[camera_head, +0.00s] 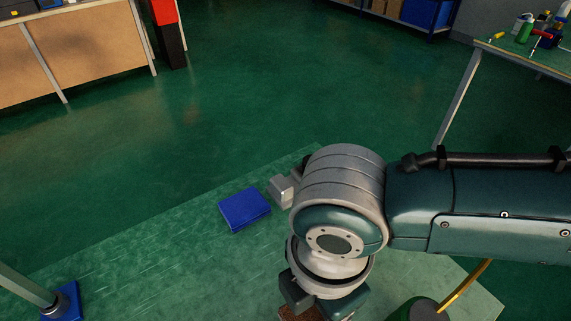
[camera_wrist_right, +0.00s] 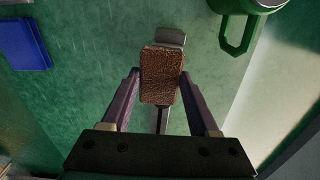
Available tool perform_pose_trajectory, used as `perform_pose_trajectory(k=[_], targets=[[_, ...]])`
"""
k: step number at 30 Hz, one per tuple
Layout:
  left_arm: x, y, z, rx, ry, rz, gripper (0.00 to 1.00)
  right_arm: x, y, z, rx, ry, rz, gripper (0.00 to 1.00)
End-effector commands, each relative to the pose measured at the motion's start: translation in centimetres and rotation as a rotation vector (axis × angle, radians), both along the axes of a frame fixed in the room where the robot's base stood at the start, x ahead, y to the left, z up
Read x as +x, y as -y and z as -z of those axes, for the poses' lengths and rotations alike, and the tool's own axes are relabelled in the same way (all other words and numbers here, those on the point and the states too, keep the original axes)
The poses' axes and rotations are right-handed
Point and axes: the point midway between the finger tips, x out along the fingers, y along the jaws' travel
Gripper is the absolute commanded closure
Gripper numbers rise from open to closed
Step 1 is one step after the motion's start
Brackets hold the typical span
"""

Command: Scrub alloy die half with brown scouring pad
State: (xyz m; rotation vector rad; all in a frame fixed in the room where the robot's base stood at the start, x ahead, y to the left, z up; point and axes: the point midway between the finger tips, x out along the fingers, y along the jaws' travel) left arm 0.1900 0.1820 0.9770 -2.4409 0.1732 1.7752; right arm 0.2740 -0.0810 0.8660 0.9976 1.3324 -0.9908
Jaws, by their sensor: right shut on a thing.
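The brown scouring pad (camera_wrist_right: 161,76) is gripped between the two fingers of my right gripper (camera_wrist_right: 160,88). In the head view, only a small brown part of the pad (camera_head: 313,314) shows below my right wrist, at the bottom edge. A grey metal piece (camera_wrist_right: 169,37), which looks like the alloy die half, lies just beyond the pad in the wrist view and is partly covered by it. A grey block also shows in the head view (camera_head: 281,191), partly hidden by my arm. I cannot tell whether pad and metal touch. My left gripper is in neither view.
A blue block (camera_head: 244,208) lies left of the grey block on the green bench top (camera_head: 150,257). A green mug (camera_wrist_right: 231,36) stands at the upper right of the wrist view. A post on a blue base (camera_head: 62,301) is at lower left. The bench top between is clear.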

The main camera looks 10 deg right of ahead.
Motion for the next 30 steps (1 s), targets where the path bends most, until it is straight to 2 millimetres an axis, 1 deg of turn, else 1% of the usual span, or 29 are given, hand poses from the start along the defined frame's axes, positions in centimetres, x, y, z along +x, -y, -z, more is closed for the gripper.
perform_pose_trajectory(k=[9, 16, 20, 24, 30], targets=[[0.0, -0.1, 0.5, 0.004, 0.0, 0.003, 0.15, 0.0, 0.0, 0.7, 0.001, 0.0, 0.0, 1.0], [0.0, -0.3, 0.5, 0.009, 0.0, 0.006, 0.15, 0.0, 0.1, 0.7, 0.0, 0.0, 0.0, 1.0], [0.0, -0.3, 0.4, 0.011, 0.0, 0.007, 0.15, 0.3, 1.0, 0.8, -0.004, 0.0, 0.0, 1.0], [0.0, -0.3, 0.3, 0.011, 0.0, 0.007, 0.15, 0.7, 2.4, 1.0, -0.01, 0.001, 0.002, 0.99], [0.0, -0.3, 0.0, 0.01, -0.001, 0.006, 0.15, 0.8, 3.6, 1.0, -0.018, -0.001, 0.004, 1.0]])
